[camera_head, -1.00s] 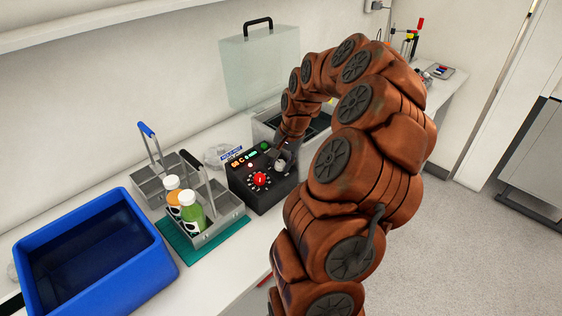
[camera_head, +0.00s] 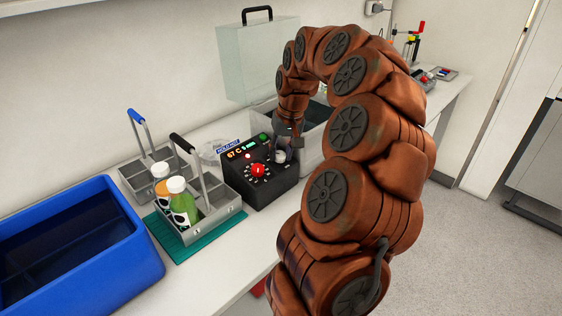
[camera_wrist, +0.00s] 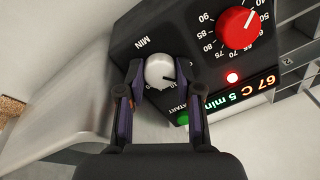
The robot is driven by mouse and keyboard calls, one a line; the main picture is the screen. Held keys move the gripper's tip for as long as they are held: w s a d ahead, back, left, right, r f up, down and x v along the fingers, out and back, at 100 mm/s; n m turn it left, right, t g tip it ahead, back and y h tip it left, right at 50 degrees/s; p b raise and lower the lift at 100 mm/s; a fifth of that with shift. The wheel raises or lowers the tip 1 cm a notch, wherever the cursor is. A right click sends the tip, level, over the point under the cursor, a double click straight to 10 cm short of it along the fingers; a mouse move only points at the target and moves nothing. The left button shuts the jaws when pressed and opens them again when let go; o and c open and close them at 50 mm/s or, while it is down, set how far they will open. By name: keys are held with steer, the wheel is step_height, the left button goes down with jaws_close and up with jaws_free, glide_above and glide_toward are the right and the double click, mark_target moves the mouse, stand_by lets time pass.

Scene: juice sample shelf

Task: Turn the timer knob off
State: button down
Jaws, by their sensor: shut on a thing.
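The black control box (camera_head: 271,192) stands on the bench with a sloped panel and a lit display reading 67 C and 5 min in the wrist view (camera_wrist: 247,90). The white timer knob (camera_wrist: 159,71), with a dark pointer mark, is marked MIN. My gripper (camera_wrist: 159,76) has one finger on each side of this knob and is shut on it. In the head view my gripper (camera_head: 283,150) reaches down to the right part of the panel, partly hiding the knob (camera_head: 280,156). The pointer is near the START side; the scale is partly hidden.
A red temperature knob (camera_wrist: 241,28) and a lit red lamp (camera_wrist: 233,77) are on the same panel. A green START button (camera_wrist: 182,118) is close to one finger. A bottle carrier (camera_head: 228,205) stands left of the box. A bath (camera_head: 313,145) is behind it.

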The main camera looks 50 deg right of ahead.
steer(key=shift+n+b, duration=1.05)
steer(key=shift+n, duration=0.85)
steer(key=c, duration=0.8)
jaws_free()
steer(key=shift+o, duration=0.2)
